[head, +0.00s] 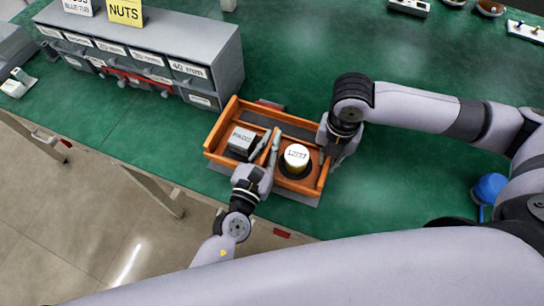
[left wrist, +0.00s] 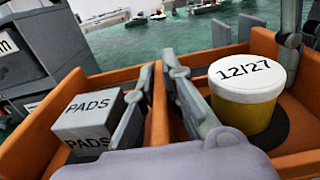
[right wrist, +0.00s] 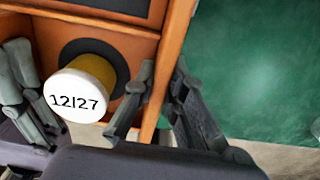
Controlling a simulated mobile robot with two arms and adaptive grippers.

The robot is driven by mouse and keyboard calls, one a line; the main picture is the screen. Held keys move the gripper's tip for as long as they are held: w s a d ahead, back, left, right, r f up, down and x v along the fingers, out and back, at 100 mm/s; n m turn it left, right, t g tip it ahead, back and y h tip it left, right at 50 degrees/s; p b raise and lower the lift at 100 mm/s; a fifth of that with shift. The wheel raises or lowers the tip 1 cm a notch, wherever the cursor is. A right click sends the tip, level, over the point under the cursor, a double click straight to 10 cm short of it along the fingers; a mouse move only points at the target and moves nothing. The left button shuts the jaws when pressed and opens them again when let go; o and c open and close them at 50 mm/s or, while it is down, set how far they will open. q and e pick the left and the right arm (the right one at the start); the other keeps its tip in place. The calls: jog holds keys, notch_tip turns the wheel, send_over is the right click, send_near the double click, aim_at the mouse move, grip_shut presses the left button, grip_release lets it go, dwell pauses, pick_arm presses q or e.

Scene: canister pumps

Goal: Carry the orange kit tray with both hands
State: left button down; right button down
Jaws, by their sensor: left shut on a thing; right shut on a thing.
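The orange kit tray (head: 216,130) is on or just above the green bench near its front edge; I cannot tell which. Its left compartment holds a grey box marked PADS (head: 241,138). Its right compartment holds a white-lidded yellow jar marked 12/27 (head: 296,156) on a dark round patch. My left gripper (head: 268,142) comes from the front and is shut on the tray's middle divider (left wrist: 160,118). My right gripper (head: 327,150) is shut on the right side wall (right wrist: 165,75), one finger inside and one outside. The gripped parts are partly hidden by the fingers.
A grey drawer cabinet (head: 150,50) with labelled drawers and a red handle stands close behind and left of the tray. A grey flat piece (head: 300,198) shows under the tray's front. A blue round object (head: 489,187) is at the right. The green bench (head: 400,200) right of the tray is clear.

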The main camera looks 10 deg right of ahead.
dwell(0.3)
